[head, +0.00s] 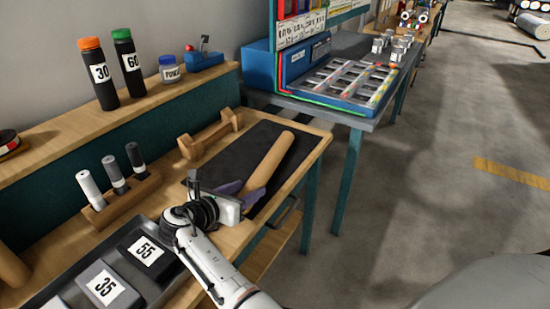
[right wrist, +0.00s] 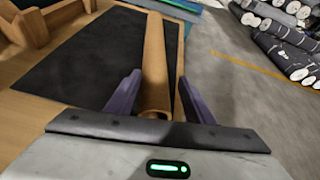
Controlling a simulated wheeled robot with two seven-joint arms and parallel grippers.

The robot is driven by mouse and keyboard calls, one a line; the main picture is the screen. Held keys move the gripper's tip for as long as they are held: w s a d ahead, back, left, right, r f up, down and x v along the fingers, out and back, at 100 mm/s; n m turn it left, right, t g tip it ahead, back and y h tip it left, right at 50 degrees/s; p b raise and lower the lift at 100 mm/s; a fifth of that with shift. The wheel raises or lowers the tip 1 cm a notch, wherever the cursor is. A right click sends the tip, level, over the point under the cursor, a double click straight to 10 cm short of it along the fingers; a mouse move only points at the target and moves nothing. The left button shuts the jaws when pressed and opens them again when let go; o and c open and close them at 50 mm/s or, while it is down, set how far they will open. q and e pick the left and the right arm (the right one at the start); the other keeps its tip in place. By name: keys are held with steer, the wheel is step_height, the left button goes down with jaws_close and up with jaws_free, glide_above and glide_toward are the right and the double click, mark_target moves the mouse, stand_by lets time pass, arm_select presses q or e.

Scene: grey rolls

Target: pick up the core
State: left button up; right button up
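The core, a tan cardboard tube (head: 269,161), lies on a black mat (head: 226,143) on the wooden bench. It also shows in the right wrist view (right wrist: 155,55), running away from me with its near open end low between my fingers. My right gripper (head: 243,192) is at the near end of the core, with its purple fingers apart. In the right wrist view the right gripper (right wrist: 160,80) is open, one finger on each side of the tube, with visible gaps. I cannot tell how far the fingers are above the mat. My left gripper is not in view.
A wooden cradle (head: 207,135) stands left of the mat. A block with several small cylinders (head: 123,201) and weights marked 55 (head: 146,250) and 35 (head: 104,288) are nearer. Bottles (head: 99,74) stand on the back shelf. The bench edge drops to open floor at right.

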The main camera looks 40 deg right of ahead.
mark_target(264, 178)
steer(key=shift+d+f, duration=0.1)
steer(key=shift+f, duration=0.05)
steer(key=b+x, duration=0.4)
steer(key=shift+w+d, duration=0.1)
steer(key=shift+w, duration=0.1)
steer(key=shift+w+d, duration=0.1)
steer(key=shift+d, duration=0.15)
steer(key=b+x, duration=0.1)
steer(key=b, duration=0.1)
steer(key=b+x, duration=0.2)
steer(key=shift+w+d+b, duration=0.15)
steer(key=shift+w+b, duration=0.15)
steer(key=shift+b, duration=0.1)
steer(key=shift+w+d+b, duration=0.25)
steer(key=shift+d+b, duration=0.3)
steer(key=shift+b, duration=0.15)
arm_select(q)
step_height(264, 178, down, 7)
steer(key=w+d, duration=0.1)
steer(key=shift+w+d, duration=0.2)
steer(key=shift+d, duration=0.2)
arm_select(e)
steer(key=shift+d, duration=0.25)
steer(key=c, duration=0.7)
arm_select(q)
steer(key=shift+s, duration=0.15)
arm_select(e)
steer(key=shift+c, duration=0.4)
